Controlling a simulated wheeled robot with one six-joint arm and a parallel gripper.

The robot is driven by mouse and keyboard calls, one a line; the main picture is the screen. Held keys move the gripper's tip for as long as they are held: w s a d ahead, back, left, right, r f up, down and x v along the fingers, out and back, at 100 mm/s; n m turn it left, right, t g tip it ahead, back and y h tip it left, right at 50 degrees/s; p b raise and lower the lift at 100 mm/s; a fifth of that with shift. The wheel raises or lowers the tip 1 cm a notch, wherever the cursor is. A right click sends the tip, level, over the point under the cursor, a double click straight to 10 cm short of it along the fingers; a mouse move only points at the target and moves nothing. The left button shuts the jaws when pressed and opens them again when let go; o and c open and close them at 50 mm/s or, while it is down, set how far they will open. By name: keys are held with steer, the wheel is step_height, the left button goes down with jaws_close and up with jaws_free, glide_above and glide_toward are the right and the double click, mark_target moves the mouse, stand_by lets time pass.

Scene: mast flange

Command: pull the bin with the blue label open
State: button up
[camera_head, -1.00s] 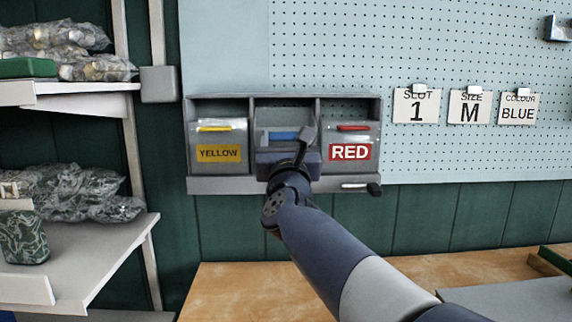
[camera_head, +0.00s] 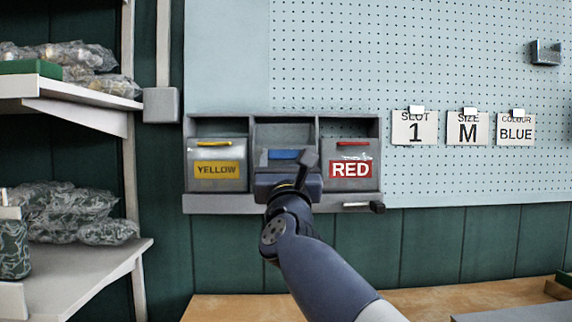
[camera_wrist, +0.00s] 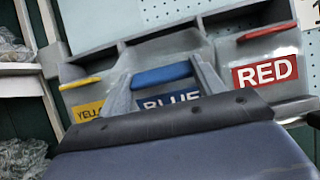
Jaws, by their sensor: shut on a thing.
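The middle bin, with a blue handle (camera_head: 284,154), sits in a grey three-slot rack (camera_head: 230,203) on the wall. In the wrist view its blue label (camera_wrist: 172,98) reads BLUE, its lower part hidden by my gripper's body. My gripper (camera_wrist: 163,76) is shut on the blue handle, a finger at each end. The handle stands lower and nearer than its neighbours' handles, so the bin looks drawn part way out. In the head view my gripper (camera_head: 286,160) hides most of the bin front.
The yellow bin (camera_head: 217,157) is on the left and the red bin (camera_head: 351,153) on the right, both in their slots. Cards (camera_head: 415,128) on the pegboard read slot 1, size M, colour blue. Shelves with bagged goods (camera_head: 70,215) stand at left; a wooden bench (camera_head: 235,307) lies below.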

steer(key=o, duration=1.4)
steer(key=b+v, duration=0.2)
steer(key=v, duration=0.8)
steer(key=shift+s+f, duration=0.2)
steer(key=shift+s, duration=0.15)
steer(key=shift+w+r, duration=0.1)
steer(key=p+x, duration=0.2)
steer(key=x, duration=0.8)
steer(key=shift+w+r, duration=0.15)
steer(key=shift+w, duration=0.2)
steer(key=shift+s, duration=0.1)
